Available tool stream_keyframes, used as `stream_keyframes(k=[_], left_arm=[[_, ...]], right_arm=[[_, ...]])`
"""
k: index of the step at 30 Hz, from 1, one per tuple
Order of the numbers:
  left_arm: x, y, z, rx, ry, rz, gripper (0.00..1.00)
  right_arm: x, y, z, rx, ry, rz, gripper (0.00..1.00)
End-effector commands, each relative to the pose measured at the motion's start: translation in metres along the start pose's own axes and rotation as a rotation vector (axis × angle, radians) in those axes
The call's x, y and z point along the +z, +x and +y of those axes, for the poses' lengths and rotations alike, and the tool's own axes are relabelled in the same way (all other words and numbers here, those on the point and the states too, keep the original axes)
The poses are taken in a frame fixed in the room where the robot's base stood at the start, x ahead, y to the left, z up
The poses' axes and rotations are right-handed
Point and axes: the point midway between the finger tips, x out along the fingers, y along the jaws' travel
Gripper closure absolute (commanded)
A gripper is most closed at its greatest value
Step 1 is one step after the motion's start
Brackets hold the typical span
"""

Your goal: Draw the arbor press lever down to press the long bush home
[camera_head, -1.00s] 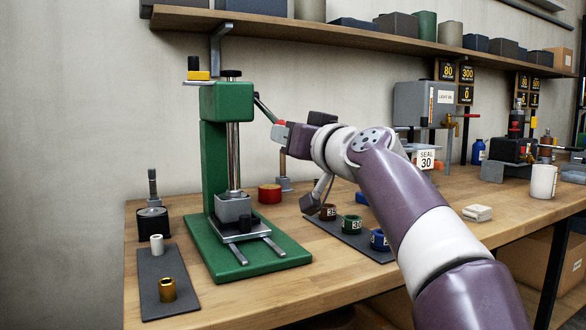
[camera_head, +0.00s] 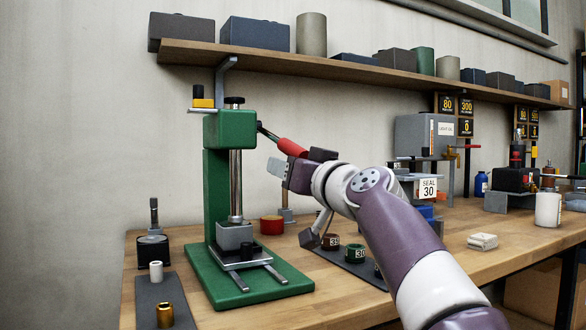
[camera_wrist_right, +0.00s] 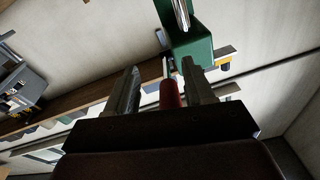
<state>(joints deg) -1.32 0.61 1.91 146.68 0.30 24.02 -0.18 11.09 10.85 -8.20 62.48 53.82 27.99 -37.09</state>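The green arbor press (camera_head: 215,180) stands at the left of the bench. Its dark lever (camera_head: 268,133) slopes down to the right to a red handle (camera_head: 292,148). The ram (camera_head: 235,185) comes down to a grey block (camera_head: 235,237) on the press base. No long bush can be made out there. My right gripper (camera_head: 277,168) is at the handle, its near finger just below it in the head view. In the right wrist view the red handle (camera_wrist_right: 170,95) shows between two spread fingers (camera_wrist_right: 160,88), with a gap at its left. My left gripper is not in view.
A white bush (camera_head: 156,271) and a brass bush (camera_head: 165,315) stand on a dark mat at front left. A dark tray with coloured rings (camera_head: 355,252) lies under my right arm. A red round pot (camera_head: 271,225) stands behind the press. A shelf (camera_head: 370,73) runs above.

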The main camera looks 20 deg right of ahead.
Motion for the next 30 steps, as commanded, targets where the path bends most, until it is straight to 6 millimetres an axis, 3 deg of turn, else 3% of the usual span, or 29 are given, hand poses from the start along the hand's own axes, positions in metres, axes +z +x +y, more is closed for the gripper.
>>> stream_keyframes(k=[7, 21, 30], left_arm=[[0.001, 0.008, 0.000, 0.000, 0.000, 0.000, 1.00], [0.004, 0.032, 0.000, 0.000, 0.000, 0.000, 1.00], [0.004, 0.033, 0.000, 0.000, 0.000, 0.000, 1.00]], right_arm=[[0.000, -0.017, 0.000, 0.001, 0.000, 0.005, 0.47], [0.001, -0.113, 0.001, 0.003, 0.000, 0.002, 0.47], [0.000, -0.128, 0.000, 0.000, 0.000, 0.000, 0.47]])
